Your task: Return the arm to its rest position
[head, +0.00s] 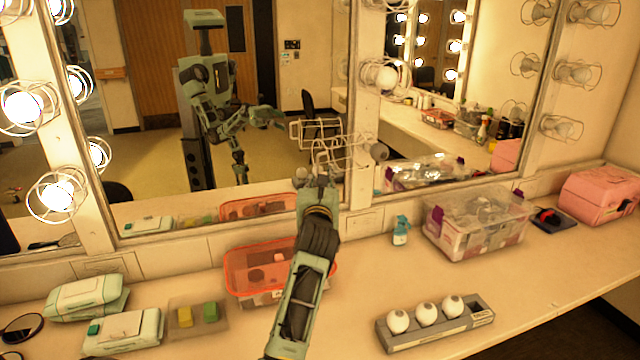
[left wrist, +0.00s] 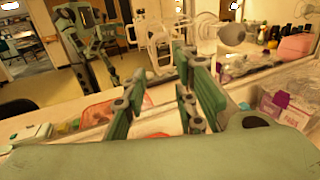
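My left arm reaches up from the bottom of the head view to the mirror's middle post. Its gripper (head: 318,178) is at a wire bulb guard (head: 345,153), just left of an unlit round bulb (head: 378,152). In the left wrist view my left gripper (left wrist: 160,88) has its fingers spread apart with nothing held between them. The wire guard (left wrist: 158,45) and the bulb (left wrist: 231,33) show beyond the fingers there. Whether the fingers touch the guard I cannot tell. My right gripper shows only as a reflection in the mirror (head: 150,110).
An orange bin (head: 240,262) stands under my left forearm. A grey holder (head: 420,333) with three white bulbs (head: 425,314) is right of it. Green-white packs (head: 122,333) lie left.

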